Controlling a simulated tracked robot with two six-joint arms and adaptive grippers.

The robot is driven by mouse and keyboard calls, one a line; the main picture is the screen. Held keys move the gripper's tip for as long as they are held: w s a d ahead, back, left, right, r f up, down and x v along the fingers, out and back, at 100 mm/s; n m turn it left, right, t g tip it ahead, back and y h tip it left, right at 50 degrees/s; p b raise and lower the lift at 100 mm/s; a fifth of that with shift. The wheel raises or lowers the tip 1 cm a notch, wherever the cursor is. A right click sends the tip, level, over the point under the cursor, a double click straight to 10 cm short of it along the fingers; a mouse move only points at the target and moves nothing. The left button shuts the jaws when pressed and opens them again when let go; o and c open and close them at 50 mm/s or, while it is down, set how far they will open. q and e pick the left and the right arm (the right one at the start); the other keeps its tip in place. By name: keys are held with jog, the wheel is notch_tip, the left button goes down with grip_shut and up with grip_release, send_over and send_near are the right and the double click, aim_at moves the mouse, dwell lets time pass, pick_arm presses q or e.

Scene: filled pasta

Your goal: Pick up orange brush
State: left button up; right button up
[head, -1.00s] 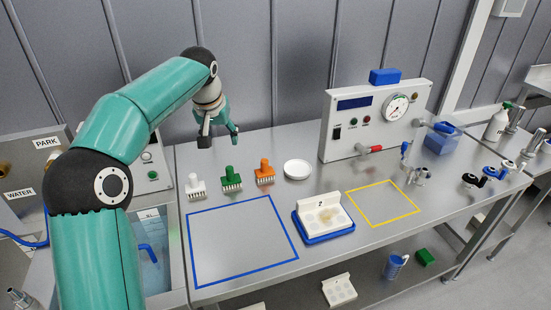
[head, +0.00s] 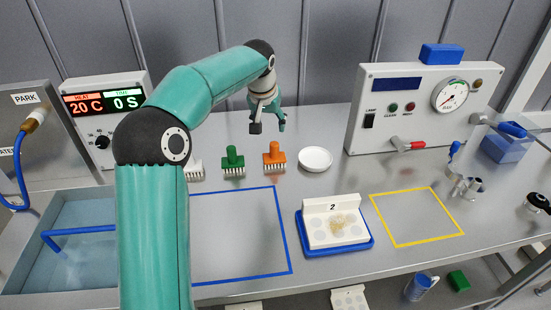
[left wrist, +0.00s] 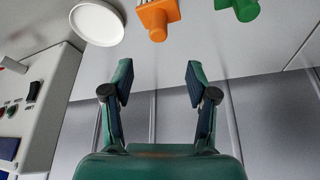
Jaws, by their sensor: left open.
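The orange brush (head: 274,158) stands upright, bristles down, on the steel table, between the green brush (head: 233,161) and the round white dish (head: 315,158). My left gripper (head: 268,125) is open and empty, above and behind the orange brush in the head view. In the left wrist view the orange brush (left wrist: 158,16) is at the top edge, partly cut off, beyond my open fingers (left wrist: 158,80) and not between them. The green brush (left wrist: 243,8) and the dish (left wrist: 97,22) show on either side of it. My right gripper is not in view.
A white brush (head: 195,169) stands left of the green one, partly behind my arm. A control panel with a gauge (head: 425,110) stands at the right. A blue tray (head: 358,246) holds a white mould. The blue-outlined area (head: 240,235) is bare.

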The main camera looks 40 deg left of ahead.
aim_at(274, 144)
pick_arm(q)
jog(key=x, duration=0.6)
jog(key=shift+w+f, duration=0.2)
jog(key=shift+f, duration=0.05)
jog(key=shift+p+x, duration=0.7)
jog(key=shift+x, duration=2.2)
jog(key=shift+s+d, duration=0.1)
jog(key=shift+d, duration=0.05)
grip_shut()
